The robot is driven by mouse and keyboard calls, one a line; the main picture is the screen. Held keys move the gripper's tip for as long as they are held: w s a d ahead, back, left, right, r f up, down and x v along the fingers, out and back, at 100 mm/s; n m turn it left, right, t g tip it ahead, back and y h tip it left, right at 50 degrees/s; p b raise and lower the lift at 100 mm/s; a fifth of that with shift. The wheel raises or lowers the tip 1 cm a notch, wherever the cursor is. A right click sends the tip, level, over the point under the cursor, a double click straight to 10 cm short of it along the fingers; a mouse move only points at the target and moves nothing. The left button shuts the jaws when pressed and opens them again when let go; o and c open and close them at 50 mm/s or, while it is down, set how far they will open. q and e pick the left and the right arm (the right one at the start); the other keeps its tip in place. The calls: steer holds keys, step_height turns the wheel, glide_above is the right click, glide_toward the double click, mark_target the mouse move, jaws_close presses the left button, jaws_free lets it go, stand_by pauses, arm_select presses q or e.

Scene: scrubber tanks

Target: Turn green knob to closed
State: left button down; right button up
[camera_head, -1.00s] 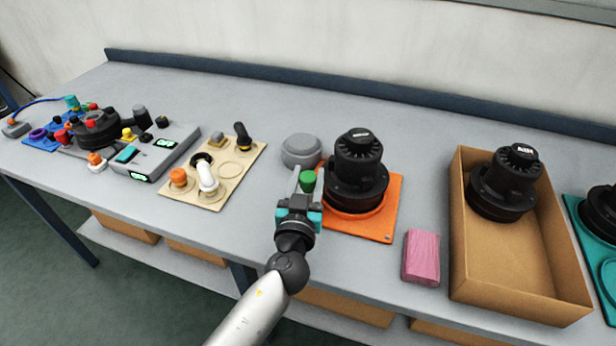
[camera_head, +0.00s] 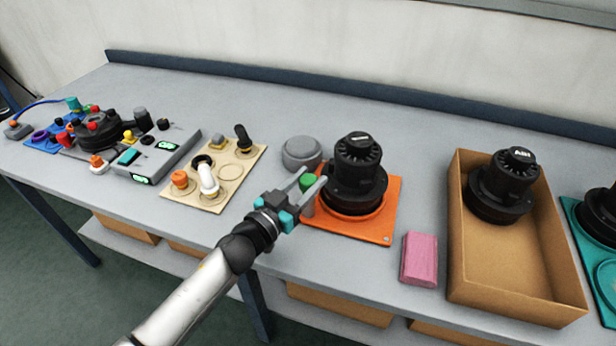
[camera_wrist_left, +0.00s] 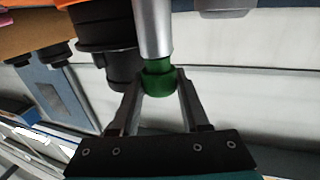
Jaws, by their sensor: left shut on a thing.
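The green knob (camera_head: 307,183) sits at the left edge of the orange plate (camera_head: 345,229), beside a black scrubber tank (camera_head: 357,167). My left gripper (camera_head: 312,184) comes in from the lower left, with one finger on each side of the knob, and is shut on it. In the left wrist view the green knob (camera_wrist_left: 158,80) is between the tips of the left gripper (camera_wrist_left: 157,84), at the end of a grey metal cylinder. Any mark for the knob's position is not visible. My right gripper is not in view.
A round grey lid (camera_head: 301,152) stands just behind the knob. A pink block (camera_head: 419,258) lies right of the plate, and a cardboard box (camera_head: 574,300) holds another black tank (camera_head: 505,185). A beige board (camera_head: 228,172) with knobs lies to the left.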

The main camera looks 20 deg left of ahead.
arm_select(q)
steer(key=m+g+h, duration=0.1)
steer(key=m+h, duration=0.1)
steer(key=shift+w+a+h, duration=0.1)
steer(key=shift+a+h, duration=0.05)
steer(key=shift+h, duration=0.15)
steer(key=shift+m+g+h, duration=0.8)
steer(key=shift+m+h, duration=0.1)
steer(key=shift+h, duration=0.3)
steer(key=m+g+h+b, duration=0.1)
steer(key=m+g+h, duration=0.1)
steer(key=shift+f+g+h, duration=0.15)
steer(key=shift+g+h, duration=0.15)
steer(key=shift+h, duration=0.1)
steer(key=shift+m+g+h+b, duration=1.1)
steer(key=shift+m+g+b, duration=0.35)
steer(key=shift+g, duration=0.25)
steer(key=shift+c, duration=1.9)
jaws_free()
